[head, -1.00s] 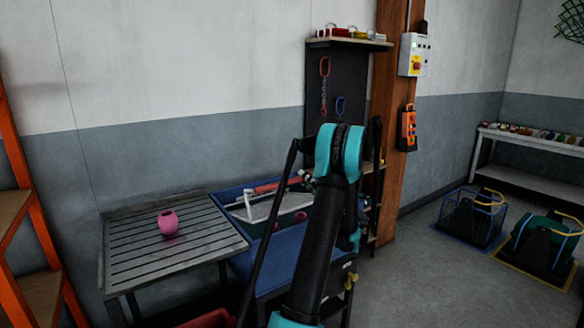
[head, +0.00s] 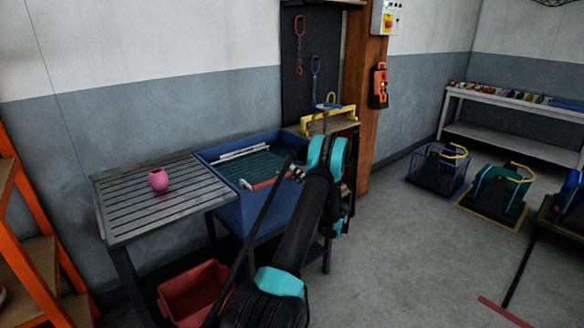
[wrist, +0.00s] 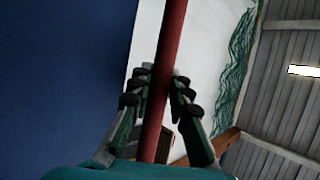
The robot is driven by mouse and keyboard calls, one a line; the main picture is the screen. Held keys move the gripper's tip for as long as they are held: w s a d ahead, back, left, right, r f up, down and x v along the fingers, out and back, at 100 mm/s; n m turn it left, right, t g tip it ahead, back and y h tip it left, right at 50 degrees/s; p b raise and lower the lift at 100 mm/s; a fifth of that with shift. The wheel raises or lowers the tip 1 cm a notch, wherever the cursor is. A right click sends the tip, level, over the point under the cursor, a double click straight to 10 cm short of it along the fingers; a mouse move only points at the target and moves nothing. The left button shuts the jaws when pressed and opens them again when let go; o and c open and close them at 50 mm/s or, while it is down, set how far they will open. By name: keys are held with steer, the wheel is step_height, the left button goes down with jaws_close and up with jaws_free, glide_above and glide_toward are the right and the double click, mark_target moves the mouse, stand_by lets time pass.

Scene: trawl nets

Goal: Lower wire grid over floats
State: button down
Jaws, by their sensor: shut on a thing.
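The wire grid (head: 262,164) is a dark green mesh inside the blue basin (head: 233,212), looking about level. It has a pale bar (head: 243,151) at its far side and a red bar (head: 268,183) at its near side. My gripper (wrist: 158,82) is shut on the red bar, which runs between its fingers in the wrist view (wrist: 171,35). In the head view my arm partly covers the gripper and the basin's right side. One pink float (head: 158,180) stands on the slatted board; no floats show under the mesh.
The slatted metal board (head: 135,214) adjoins the basin's left side. A red crate (head: 190,292) is on the floor below. A yellow-handled item (head: 325,118) sits on the shelf behind the basin. Open floor lies to the right.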

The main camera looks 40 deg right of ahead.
steer(key=shift+s+f, duration=0.25)
steer(key=shift+f, duration=0.4)
steer(key=c, duration=1.4)
jaws_free()
steer(key=shift+w, duration=0.1)
steer(key=shift+v, duration=4.05)
steer(key=shift+f, duration=0.1)
